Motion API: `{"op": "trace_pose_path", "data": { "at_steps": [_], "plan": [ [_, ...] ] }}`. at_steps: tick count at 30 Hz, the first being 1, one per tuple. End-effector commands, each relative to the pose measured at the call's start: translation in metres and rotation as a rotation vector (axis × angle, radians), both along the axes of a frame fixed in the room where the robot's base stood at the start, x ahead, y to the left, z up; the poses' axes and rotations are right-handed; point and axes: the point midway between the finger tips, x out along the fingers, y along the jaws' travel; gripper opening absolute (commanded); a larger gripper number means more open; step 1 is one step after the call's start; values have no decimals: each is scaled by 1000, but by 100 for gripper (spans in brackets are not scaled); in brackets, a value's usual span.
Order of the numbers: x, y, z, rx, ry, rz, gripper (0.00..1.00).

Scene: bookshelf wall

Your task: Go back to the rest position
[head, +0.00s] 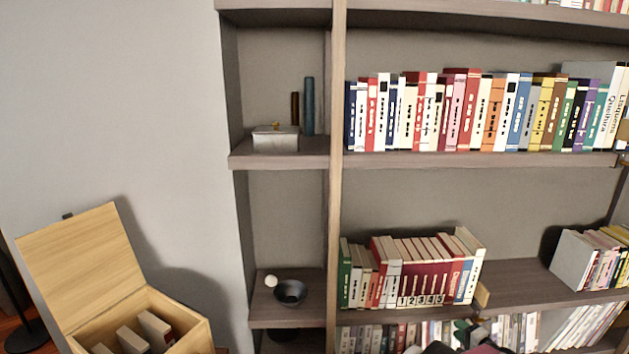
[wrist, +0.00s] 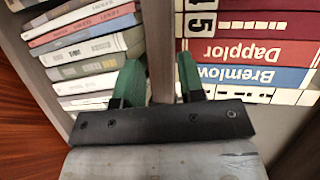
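My gripper (wrist: 160,78) shows in the wrist view with its two green fingers apart and nothing held between them. Behind the gap is a shelf board, with books on both sides of it. Stacked pale books (wrist: 90,50) lie beyond the left finger.
The bookshelf (head: 470,160) fills the right side, with rows of books (head: 455,110) on its boards. A small box (head: 275,138) and a dark bowl (head: 290,292) stand in the narrow left bays. An open wooden box (head: 85,262) holding books stands at the lower left.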

Motion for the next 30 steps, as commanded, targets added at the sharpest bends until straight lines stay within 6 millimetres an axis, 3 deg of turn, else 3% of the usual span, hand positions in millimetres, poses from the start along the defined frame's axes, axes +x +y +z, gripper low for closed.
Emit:
{"op": "trace_pose_path", "data": {
  "at_steps": [3, 12, 21, 30],
  "plan": [
    [16, 39, 8, -35, 65, 124, 36],
    [38, 123, 21, -150, 239, 398, 36],
    [44, 196, 33, -311, 413, 628, 36],
    [40, 255, 48, -519, 577, 804, 36]
  ]
}}
